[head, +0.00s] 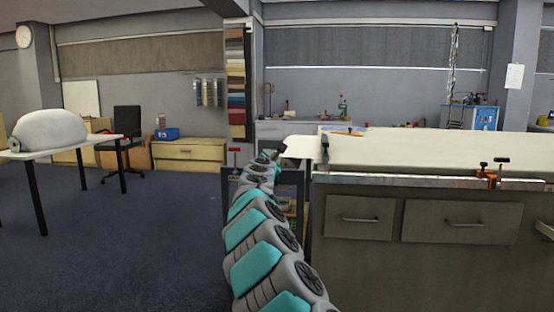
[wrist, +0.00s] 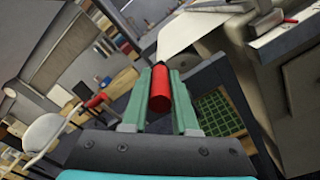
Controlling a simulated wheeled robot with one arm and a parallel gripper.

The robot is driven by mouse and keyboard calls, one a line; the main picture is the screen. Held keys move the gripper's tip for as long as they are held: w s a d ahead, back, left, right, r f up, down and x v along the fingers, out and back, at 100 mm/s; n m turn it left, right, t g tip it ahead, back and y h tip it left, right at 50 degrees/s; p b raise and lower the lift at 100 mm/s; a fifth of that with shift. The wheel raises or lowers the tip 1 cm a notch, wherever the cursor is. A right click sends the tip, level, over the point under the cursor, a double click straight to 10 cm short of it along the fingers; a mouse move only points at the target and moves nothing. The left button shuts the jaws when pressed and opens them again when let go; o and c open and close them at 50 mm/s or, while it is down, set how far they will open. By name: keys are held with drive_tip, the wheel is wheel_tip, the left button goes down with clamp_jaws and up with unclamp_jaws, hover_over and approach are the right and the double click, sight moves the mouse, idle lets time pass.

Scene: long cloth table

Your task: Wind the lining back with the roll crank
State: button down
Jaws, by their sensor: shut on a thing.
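In the wrist view my gripper (wrist: 162,88) has its two green fingers closed on a red cylindrical handle (wrist: 160,90), which I take to be the grip of the roll crank. The crank's arm and axle are hidden. In the head view my gripper (head: 274,154) is at the far end of my arm, by the left end of the long table, and the held handle cannot be made out. The pale lining (head: 302,147) extends from the table's left end, and a pale sheet also shows in the wrist view (wrist: 182,35).
A second red handle (head: 234,150) stands left of my arm on a dark frame (head: 231,187). A green grid (wrist: 214,112) lies low beyond my fingers. Open floor (head: 150,235) is at left.

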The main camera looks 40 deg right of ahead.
drive_tip(key=shift+w+a, duration=0.1)
drive_tip(key=shift+w, duration=0.05)
drive_tip(key=c, duration=0.7)
unclamp_jaws()
drive_tip(key=shift+v, duration=0.9)
drive_tip(key=shift+b+v, duration=0.75)
drive_tip(key=shift+v, duration=2.25)
